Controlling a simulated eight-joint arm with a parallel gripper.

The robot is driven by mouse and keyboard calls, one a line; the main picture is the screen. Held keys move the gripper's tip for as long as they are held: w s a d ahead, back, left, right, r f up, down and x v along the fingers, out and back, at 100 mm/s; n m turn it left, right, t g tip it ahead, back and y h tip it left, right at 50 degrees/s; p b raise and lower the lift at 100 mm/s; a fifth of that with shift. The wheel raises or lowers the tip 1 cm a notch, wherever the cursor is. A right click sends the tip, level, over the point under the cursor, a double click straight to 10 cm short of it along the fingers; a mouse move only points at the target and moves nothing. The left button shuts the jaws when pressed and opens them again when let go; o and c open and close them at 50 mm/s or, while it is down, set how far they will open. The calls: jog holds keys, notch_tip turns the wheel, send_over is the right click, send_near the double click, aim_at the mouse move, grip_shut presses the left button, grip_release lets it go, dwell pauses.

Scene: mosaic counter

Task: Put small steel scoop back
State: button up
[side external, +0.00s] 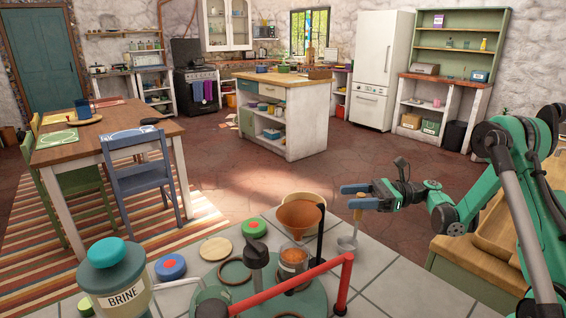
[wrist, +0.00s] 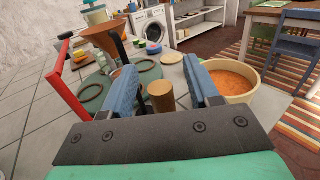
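The small steel scoop (side external: 346,243) stands close to upright near the counter's right edge, its metal bowl low and its brown handle (side external: 358,212) up. My gripper (side external: 348,196) is level with the handle's top. In the wrist view the round brown handle end (wrist: 161,97) shows between the two blue fingers of my gripper (wrist: 158,78), with a visible gap on each side. The gripper is open and not closed on the handle. The scoop's metal part is hidden in the wrist view.
A cream bowl (wrist: 238,94) of orange grains stands beside the right finger. A terracotta funnel (side external: 299,218), a jar of orange contents (side external: 293,262), a black post (side external: 320,235) and a red bar (side external: 300,281) crowd the green base (side external: 232,303). A BRINE jar (side external: 125,294) stands left. Bare tiles lie right (side external: 400,280).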

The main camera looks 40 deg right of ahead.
jog(key=v, duration=0.7)
jog(key=shift+s+d+r, duration=0.15)
jog(key=shift+s+d, duration=0.05)
